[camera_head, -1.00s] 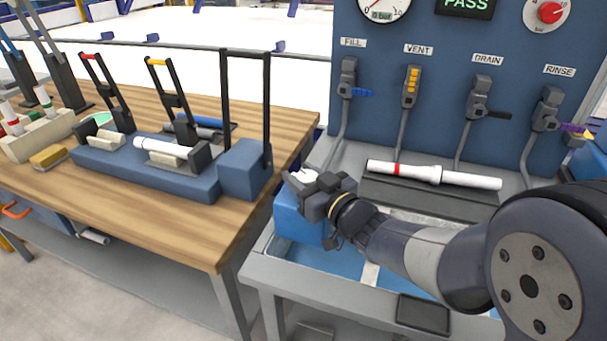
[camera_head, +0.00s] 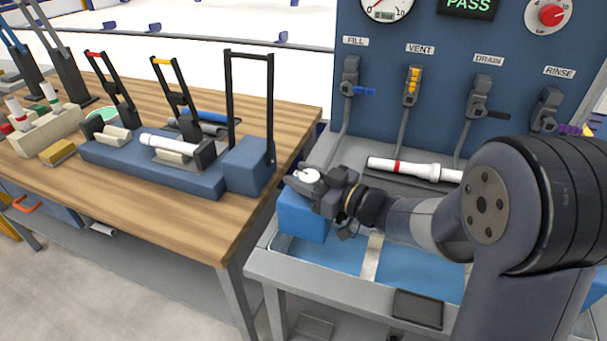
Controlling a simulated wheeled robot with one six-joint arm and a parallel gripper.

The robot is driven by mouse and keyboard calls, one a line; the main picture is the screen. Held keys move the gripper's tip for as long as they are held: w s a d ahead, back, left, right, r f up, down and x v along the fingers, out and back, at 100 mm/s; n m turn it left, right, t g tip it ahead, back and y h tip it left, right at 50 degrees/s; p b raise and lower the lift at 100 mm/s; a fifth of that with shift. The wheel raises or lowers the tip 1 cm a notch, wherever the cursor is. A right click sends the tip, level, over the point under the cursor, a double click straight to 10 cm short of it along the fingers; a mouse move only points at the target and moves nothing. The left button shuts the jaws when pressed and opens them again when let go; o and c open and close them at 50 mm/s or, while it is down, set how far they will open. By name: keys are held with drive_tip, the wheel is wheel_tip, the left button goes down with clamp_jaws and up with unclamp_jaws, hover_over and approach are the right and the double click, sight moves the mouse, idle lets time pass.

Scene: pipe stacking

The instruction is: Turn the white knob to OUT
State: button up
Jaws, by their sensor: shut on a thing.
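The white knob (camera_head: 307,175) sits on top of a blue block (camera_head: 303,217) at the left end of the sink. My gripper (camera_head: 308,183) is at the knob, with its fingers around it, shut on it. The knob's top shows between the fingers. No OUT marking can be read, and the fingers hide part of the knob and the block's top. My arm comes in from the right, above the basin.
A wooden bench (camera_head: 215,215) with a blue clamp fixture (camera_head: 150,172) stands to the left. Behind my arm, a white pipe with a red band (camera_head: 412,170) lies on a dark rack. The blue panel (camera_head: 440,60) carries FILL, VENT, DRAIN and RINSE valves.

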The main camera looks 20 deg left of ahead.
drive_tip(key=shift+r, duration=0.1)
drive_tip(key=o, duration=1)
drive_tip(key=shift+c, duration=0.2)
drive_tip(key=shift+d, duration=0.1)
drive_tip(key=v, duration=1)
drive_tip(key=shift+d, duration=0.3)
drive_tip(key=shift+s, duration=0.1)
drive_tip(key=x, duration=1.1)
drive_tip(key=shift+d, duration=0.1)
